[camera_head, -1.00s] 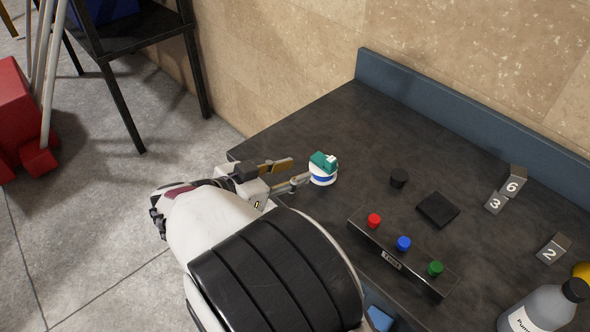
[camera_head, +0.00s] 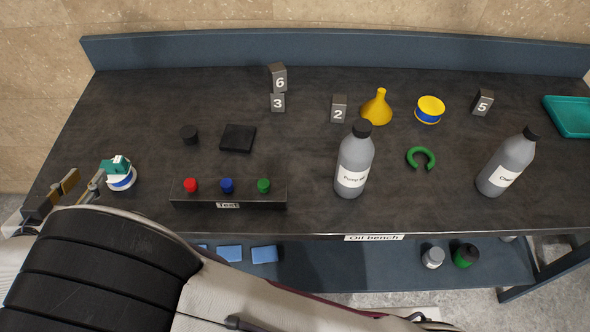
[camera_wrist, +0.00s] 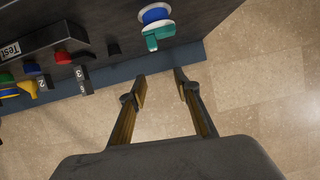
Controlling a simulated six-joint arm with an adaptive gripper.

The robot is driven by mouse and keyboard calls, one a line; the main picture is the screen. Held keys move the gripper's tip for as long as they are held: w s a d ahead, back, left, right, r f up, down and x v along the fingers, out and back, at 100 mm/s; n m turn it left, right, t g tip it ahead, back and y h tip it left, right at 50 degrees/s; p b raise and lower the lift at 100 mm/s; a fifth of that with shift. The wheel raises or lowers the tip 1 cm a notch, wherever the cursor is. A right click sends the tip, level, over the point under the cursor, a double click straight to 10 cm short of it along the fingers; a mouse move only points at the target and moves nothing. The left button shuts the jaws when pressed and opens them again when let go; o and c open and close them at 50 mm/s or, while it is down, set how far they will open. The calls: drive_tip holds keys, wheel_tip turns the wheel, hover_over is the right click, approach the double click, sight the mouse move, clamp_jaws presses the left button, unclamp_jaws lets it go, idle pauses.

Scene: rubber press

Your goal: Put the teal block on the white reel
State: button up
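The teal block (camera_head: 115,164) sits on top of the white reel (camera_head: 121,180), which has a blue band and stands near the left end of the bench. In the wrist view the teal block (camera_wrist: 158,34) shows against the reel (camera_wrist: 156,14) at the top of the picture. My gripper (camera_head: 82,182) is just left of the reel in the head view. In the wrist view my gripper (camera_wrist: 160,80) has its two fingers apart with nothing between them, and the block lies beyond the fingertips.
On the dark bench (camera_head: 310,195) stand a button box (camera_head: 228,195), a black puck (camera_head: 189,134), a black square (camera_head: 238,138), numbered cubes (camera_head: 278,102), a yellow funnel (camera_head: 376,107), a grey bottle (camera_head: 355,160) and a green ring (camera_head: 421,158). A wall runs behind the bench.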

drive_tip(key=w+d+r+n+y, duration=0.1)
drive_tip(key=w+d+r+y, duration=0.3)
drive_tip(key=w+r, duration=0.45)
drive_tip(key=w+d+r+y, duration=0.2)
drive_tip(key=w+d+r, duration=0.4)
drive_tip(key=w+r, duration=0.3)
drive_tip(key=s+d+r+n+g, duration=0.15)
drive_tip(key=d+r, duration=0.25)
drive_tip(key=d, duration=0.5)
drive_tip(key=s+d+f+g+h, duration=0.2)
drive_tip(key=s+d+f, duration=0.2)
drive_tip(key=s+d, duration=0.4)
drive_tip(key=s+d+f+m+g+h, duration=0.1)
drive_tip(key=s+d+f, duration=0.3)
drive_tip(key=d, duration=1.4)
drive_tip(key=s+d+f+m+g+h, duration=0.1)
drive_tip(key=s+d+f+g+h, duration=0.2)
drive_tip(key=s+d, duration=0.9)
wheel_tip(320, 180, down, 2)
drive_tip(key=shift+s+d+f+h, duration=0.1)
drive_tip(key=shift+s+d+h, duration=0.3)
drive_tip(key=shift+d+h, duration=0.1)
